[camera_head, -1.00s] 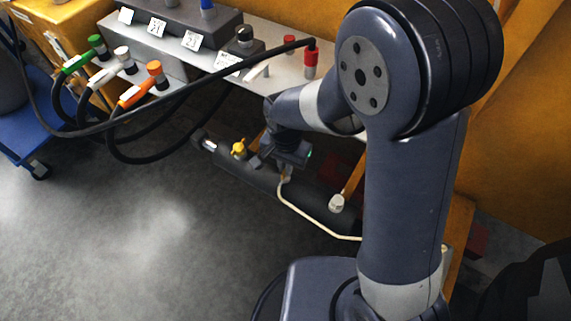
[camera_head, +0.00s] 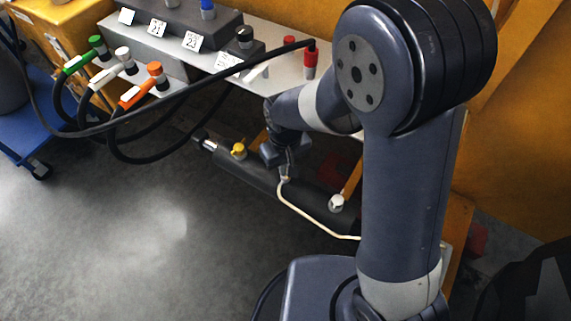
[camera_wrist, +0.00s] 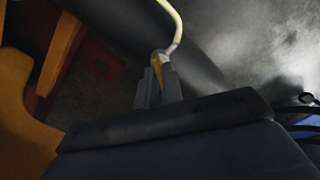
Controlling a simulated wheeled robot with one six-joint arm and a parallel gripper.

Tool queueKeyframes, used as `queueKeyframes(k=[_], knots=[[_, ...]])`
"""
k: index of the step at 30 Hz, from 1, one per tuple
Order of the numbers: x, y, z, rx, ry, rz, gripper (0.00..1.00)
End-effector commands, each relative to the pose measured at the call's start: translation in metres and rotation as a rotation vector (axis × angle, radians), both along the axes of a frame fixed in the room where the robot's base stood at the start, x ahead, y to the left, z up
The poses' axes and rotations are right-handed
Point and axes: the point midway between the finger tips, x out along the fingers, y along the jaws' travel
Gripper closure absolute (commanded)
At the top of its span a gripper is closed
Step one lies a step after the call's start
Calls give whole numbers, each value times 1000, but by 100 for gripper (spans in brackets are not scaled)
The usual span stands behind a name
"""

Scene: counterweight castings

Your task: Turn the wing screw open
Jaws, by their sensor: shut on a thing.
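A dark cylinder (camera_head: 318,198) lies low beside the bench, with a pale hose (camera_head: 308,217) running to a fitting near its middle. In the wrist view my gripper (camera_wrist: 157,88) is shut on a small yellow-brass piece (camera_wrist: 156,67) at the end of the pale hose, which looks like the wing screw. The fingers hide most of it, so its angle is hard to tell. In the head view my gripper (camera_head: 284,174) points down at the hose fitting, and the held piece is too small to make out.
A yellow knob (camera_head: 239,150) and a whitish knob (camera_head: 337,202) stand on the cylinder either side of my gripper. The bench (camera_head: 283,68) carries capped fittings and labels. Black hoses (camera_head: 150,155) loop at left near a blue cart (camera_head: 30,140). The floor in front is clear.

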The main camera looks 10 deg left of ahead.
Motion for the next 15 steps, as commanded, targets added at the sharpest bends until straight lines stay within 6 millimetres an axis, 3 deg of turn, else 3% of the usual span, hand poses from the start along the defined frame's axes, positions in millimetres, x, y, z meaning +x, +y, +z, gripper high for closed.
queueKeyframes(k=[15], knots=[[0,0,1,1,-2,435,100]])
